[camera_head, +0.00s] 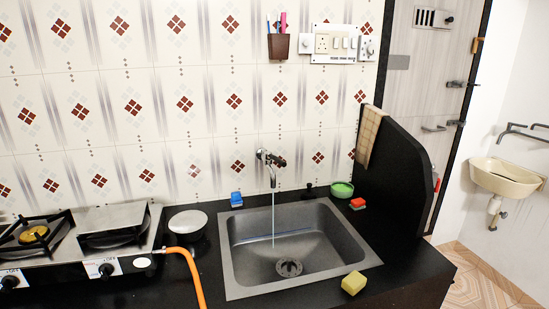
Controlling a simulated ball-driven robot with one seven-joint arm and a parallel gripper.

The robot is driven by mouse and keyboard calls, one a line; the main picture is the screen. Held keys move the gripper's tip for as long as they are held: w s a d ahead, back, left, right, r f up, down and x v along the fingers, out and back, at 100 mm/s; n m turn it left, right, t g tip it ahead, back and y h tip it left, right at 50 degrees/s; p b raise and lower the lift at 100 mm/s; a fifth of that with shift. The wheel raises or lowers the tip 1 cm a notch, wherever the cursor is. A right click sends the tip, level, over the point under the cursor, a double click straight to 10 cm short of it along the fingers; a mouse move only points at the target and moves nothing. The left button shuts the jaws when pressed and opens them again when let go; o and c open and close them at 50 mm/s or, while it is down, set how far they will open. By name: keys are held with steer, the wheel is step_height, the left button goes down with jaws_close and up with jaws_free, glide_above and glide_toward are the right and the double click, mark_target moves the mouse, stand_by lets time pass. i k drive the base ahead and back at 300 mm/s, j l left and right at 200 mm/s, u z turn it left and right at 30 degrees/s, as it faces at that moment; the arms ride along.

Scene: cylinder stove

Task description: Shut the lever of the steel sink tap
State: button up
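The steel sink tap (271,170) is mounted on the tiled wall above the sink. Its spout points down, and a thin stream of water (273,218) runs from it into the basin. The tap's lever (279,162) appears to be the dark part at the right of the tap body; it is too small to tell its exact angle. The grey sink (240,262) is set in the black counter, with a round drain (289,267) in its floor. My gripper is not in view.
A gas stove (130,215) and an orange hose (193,275) are at the left. A white bowl (187,222), blue item (236,199), green bowl (342,189), red item (357,203) and yellow sponge (353,283) surround the sink. A black partition (400,165) stands right.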

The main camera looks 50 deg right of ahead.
mark_target(268, 154)
steer(key=i+l+z, duration=0.1)
steer(key=z, duration=0.25)
steer(key=i+l+z, duration=0.15)
steer(key=z, duration=0.2)
steer(key=i+l+z, duration=0.15)
steer(key=z, duration=0.2)
